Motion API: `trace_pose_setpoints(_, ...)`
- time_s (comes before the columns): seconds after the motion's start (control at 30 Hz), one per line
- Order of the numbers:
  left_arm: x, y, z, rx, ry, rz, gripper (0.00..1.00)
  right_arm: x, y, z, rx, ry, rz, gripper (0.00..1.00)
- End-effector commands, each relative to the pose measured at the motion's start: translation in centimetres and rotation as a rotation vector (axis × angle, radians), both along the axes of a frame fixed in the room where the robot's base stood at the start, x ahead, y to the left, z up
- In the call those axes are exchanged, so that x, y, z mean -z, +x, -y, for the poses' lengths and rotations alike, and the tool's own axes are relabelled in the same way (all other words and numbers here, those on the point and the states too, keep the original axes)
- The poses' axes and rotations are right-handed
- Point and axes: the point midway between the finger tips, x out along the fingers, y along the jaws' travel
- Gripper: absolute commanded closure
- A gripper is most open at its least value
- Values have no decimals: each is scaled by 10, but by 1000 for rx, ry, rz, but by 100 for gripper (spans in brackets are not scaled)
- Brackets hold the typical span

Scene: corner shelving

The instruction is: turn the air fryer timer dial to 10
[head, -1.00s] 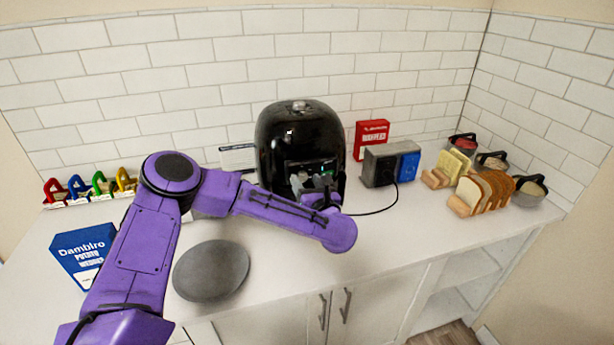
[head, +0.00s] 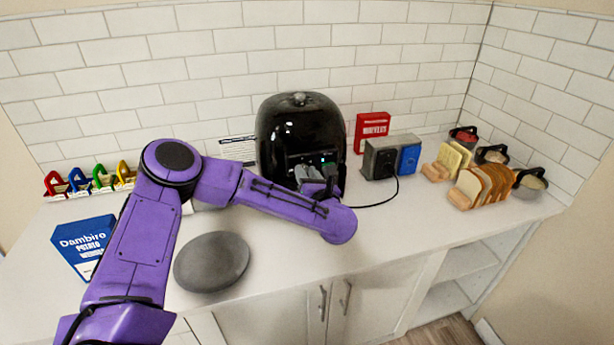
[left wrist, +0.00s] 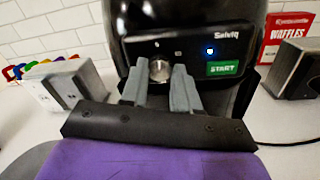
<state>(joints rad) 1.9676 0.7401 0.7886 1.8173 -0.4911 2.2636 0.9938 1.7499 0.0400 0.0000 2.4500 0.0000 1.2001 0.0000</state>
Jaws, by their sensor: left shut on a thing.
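The black air fryer (head: 299,125) stands against the tiled wall. In the left wrist view its front panel (left wrist: 190,50) shows a silver round timer dial (left wrist: 160,69), a lit blue indicator and a green START button (left wrist: 222,68). My left gripper (left wrist: 157,74) has its grey fingers on either side of the dial and is shut on it. In the head view my left gripper (head: 314,174) is at the front of the air fryer, and the dial cannot be made out. I cannot read the dial's setting. My right gripper is not in view.
A grey toaster (head: 380,160) with a blue box beside it and a red waffles box (head: 371,132) stand right of the air fryer. Bread slices (head: 484,186) are farther right. The front-right counter is clear.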

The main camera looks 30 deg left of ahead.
Motion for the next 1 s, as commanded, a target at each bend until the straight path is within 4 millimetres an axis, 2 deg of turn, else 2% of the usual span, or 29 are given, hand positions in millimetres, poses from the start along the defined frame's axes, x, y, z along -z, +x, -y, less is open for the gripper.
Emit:
trace_pose_setpoints(0.4,1,1,1,1,243,-279,100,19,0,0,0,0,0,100)
trace_pose_setpoints(1.0,1,0,0,-1,538,-627,100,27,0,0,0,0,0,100)
